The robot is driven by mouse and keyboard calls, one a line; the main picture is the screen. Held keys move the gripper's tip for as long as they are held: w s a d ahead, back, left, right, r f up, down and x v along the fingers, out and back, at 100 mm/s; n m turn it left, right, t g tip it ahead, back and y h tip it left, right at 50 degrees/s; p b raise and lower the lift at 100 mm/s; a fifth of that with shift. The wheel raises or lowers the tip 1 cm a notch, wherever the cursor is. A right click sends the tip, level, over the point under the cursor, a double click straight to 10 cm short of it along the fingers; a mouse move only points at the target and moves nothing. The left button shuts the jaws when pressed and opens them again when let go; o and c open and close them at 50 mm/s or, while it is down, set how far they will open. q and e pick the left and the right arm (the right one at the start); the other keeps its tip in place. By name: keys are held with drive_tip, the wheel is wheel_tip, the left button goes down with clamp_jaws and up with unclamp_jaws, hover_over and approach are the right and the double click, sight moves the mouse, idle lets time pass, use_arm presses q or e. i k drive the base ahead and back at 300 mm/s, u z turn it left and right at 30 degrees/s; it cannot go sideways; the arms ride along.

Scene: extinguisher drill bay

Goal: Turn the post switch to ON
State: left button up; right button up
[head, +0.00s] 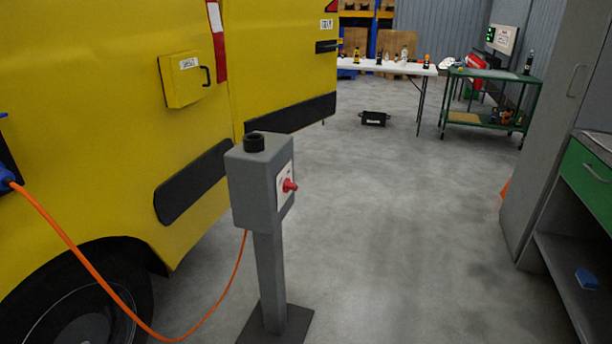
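The post switch is a grey box (250,186) on a grey post (270,275) with a dark floor plate (257,329). A red knob (289,186) sticks out of a pale label plate on the box's right-hand face. The lettering on the plate is too small to read, so I cannot tell which position the knob is in. A black round socket or cap (253,142) sits on top of the box. An orange cable (92,274) runs from a blue plug (8,179) on the van down to the floor and up to the post. Neither of my grippers shows.
A yellow van (110,110) stands close on the left, behind the post. A grey cabinet (555,130) and a green-drawer bench (588,185) stand on the right. The floor (410,230) between is clear. A black crate (374,118), a white table (395,68) and a green cart (488,75) are farther back.

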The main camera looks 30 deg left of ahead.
sight(288, 186)
drive_tip(key=u, duration=0.65)
drive_tip(key=i, duration=0.7)
drive_tip(key=u, duration=0.9)
drive_tip(key=i, duration=0.5)
drive_tip(key=z, duration=0.05)
